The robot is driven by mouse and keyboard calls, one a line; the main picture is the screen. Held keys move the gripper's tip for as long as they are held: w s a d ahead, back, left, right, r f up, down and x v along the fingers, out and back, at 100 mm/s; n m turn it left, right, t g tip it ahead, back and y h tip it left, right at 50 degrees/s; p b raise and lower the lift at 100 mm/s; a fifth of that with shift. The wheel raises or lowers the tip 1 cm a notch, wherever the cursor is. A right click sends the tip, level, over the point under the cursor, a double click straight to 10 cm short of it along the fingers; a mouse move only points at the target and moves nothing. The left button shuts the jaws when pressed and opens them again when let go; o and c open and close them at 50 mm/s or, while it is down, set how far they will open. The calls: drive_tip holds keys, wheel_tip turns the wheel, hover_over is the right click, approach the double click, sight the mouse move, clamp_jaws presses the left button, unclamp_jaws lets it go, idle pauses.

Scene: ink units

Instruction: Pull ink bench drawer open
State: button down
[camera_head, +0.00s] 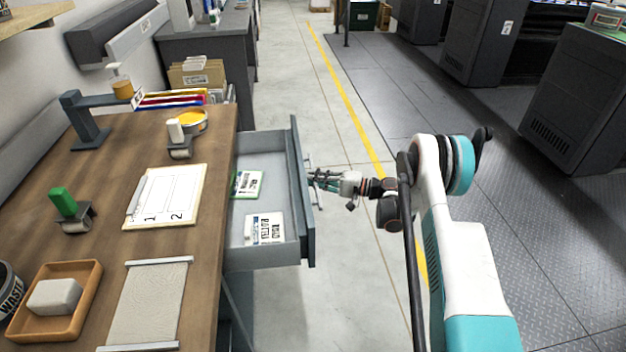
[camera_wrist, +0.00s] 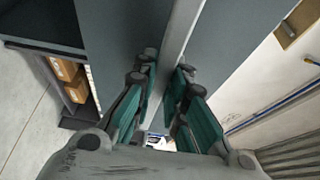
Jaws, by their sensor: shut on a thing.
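The ink bench drawer (camera_head: 301,170) stands pulled out from the right side of the wooden-topped bench (camera_head: 120,250), with its inside showing. A green-and-white packet (camera_head: 246,184) and a white labelled packet (camera_head: 264,229) lie flat in it. My gripper (camera_head: 314,180) is at the outer face of the drawer front, shut on the drawer's handle (camera_head: 319,204). In the wrist view the teal fingers of my gripper (camera_wrist: 168,88) stand on both sides of the pale handle bar (camera_wrist: 183,30), against the dark drawer front (camera_wrist: 115,30). The exact finger contact is partly hidden.
The bench top holds a clipboard (camera_head: 188,205), a tan tray with a grey block (camera_head: 54,298), rollers and a yellow ink tin (camera_head: 203,117). Open concrete floor (camera_head: 345,280) lies right of the drawer. Dark machines (camera_head: 575,100) stand farther right.

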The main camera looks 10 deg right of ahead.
drive_tip(key=c, duration=1.6)
unclamp_jaws()
drive_tip(key=v, duration=1.2)
